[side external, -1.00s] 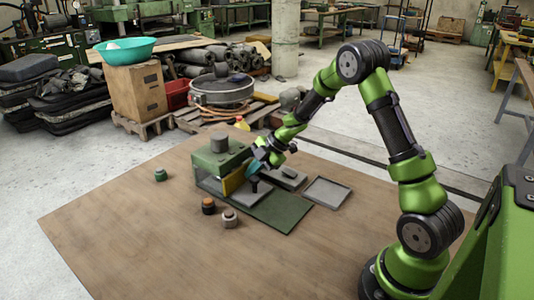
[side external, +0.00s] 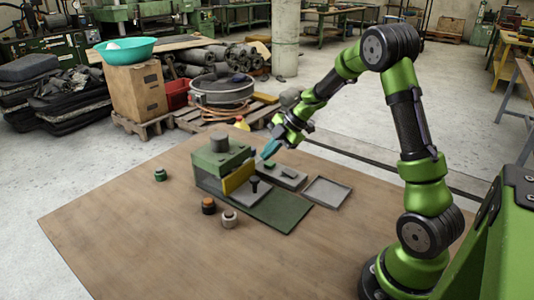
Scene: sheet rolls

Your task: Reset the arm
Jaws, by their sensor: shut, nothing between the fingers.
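My gripper (side external: 266,152) is in the air above the table, to the right of the green machine block. Its teal fingers are shut and empty, pointing down and left. The green block (side external: 212,165) has a grey cylinder (side external: 219,143) on top and a yellow plate (side external: 238,177) on its right face. A dark knob or peg (side external: 254,186) stands in front of the yellow plate. A dark green mat (side external: 277,208) extends from the block to the right. A grey box with a green button (side external: 279,176) stands behind the mat, below my gripper.
A flat grey tray (side external: 327,192) lies right of the mat. A green-topped cylinder (side external: 160,175), an orange-and-black one (side external: 208,206) and a grey-brown one (side external: 230,218) stand on the brown table (side external: 150,240). The table's front is clear.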

